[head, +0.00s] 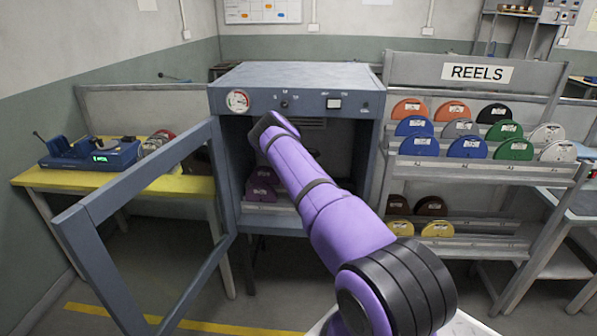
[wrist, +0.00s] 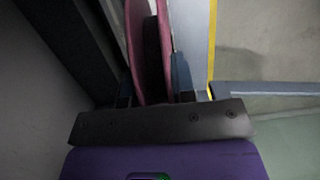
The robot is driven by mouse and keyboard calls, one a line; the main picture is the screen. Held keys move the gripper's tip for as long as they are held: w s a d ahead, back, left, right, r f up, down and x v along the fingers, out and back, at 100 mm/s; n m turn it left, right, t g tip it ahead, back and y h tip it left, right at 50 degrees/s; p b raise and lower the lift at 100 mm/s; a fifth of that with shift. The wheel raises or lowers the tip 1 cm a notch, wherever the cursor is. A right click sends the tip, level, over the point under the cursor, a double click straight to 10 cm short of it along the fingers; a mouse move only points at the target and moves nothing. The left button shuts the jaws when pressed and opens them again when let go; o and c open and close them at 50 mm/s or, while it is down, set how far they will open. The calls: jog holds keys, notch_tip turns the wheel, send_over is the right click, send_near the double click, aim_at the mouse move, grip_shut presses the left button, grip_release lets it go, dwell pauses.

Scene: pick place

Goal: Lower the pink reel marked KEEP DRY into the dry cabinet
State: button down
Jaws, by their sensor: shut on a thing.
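My gripper (wrist: 154,80) is shut on a pink reel (wrist: 148,45), which stands edge-on between the two fingers in the wrist view. Its label is not readable there. The cabinet's glazed-frame door (head: 92,222) stands swung open to the left. Whether the held reel touches anything inside cannot be told.
A REELS rack (head: 470,177) with several coloured reels stands close to the cabinet's right. A yellow-topped bench (head: 118,181) with a blue device (head: 92,153) is at the left, behind the open door. The cabinet's right interior is partly hidden by my arm.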

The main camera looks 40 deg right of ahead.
jog(key=shift+d, duration=0.35)
jog(key=shift+f, duration=1.15)
jog(key=shift+f, duration=0.25)
jog(key=shift+f, duration=1.65)
jog(key=shift+d+f, duration=0.1)
jog(key=shift+f, duration=0.9)
jog(key=shift+s+f, duration=0.1)
jog(key=shift+f, duration=0.25)
jog(key=shift+f, duration=1.05)
